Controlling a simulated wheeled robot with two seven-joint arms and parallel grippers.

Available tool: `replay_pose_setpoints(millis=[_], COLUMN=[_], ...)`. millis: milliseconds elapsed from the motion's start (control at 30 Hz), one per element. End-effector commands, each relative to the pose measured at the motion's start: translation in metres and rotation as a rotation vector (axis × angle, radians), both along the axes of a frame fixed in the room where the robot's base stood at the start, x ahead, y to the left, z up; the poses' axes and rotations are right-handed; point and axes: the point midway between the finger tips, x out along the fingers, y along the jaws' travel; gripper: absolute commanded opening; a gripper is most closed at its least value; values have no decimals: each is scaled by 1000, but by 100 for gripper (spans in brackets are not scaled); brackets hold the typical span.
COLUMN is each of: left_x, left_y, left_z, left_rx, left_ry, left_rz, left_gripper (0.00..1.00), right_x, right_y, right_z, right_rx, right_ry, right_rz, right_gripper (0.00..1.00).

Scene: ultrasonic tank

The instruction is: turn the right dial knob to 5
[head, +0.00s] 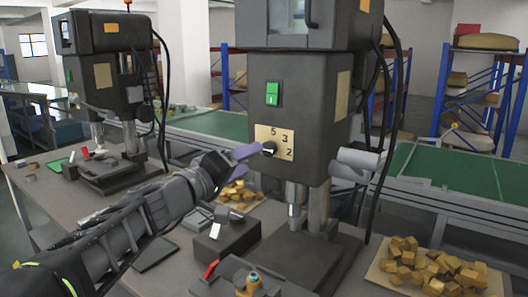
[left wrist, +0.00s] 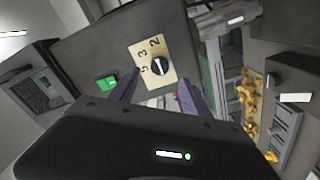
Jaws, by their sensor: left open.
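The dial knob (head: 269,147) is a small black knob with a white mark, on a tan plate (head: 283,141) numbered 5, 3 and 2 on the right machine's grey front. The knob also shows in the left wrist view (left wrist: 160,66), where I cannot tell for sure which number its mark points to. My left gripper (head: 250,150) reaches in from the left with its purple fingers close to the knob. In the left wrist view its open fingers (left wrist: 157,92) lie on either side below the knob, with nothing visible between them. My right gripper is not in view.
A green switch (head: 272,94) sits above the dial plate. A grey cylindrical part (head: 355,162) sticks out at the machine's right. A second grey machine (head: 104,75) stands at the left. Brass-coloured blocks (head: 430,268) lie in a tray at lower right, and more lie behind the gripper.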

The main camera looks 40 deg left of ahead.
Motion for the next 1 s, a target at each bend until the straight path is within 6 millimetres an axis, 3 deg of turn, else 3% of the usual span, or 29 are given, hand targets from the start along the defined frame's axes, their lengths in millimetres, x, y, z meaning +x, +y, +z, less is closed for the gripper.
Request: replay_pose_setpoints(millis=[467, 800, 1000], left_x=[65, 70, 70], left_y=[1, 2, 1], left_z=[0, 0, 0], left_rx=[-2, -1, -1], left_ry=[2, 1, 0], left_rz=[-1, 1, 0], left_gripper=[56, 56, 40], right_x=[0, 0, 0], right_y=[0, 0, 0], right_z=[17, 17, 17], right_rx=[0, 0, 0], right_ry=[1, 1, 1], right_rz=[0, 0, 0], right_gripper=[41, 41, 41])
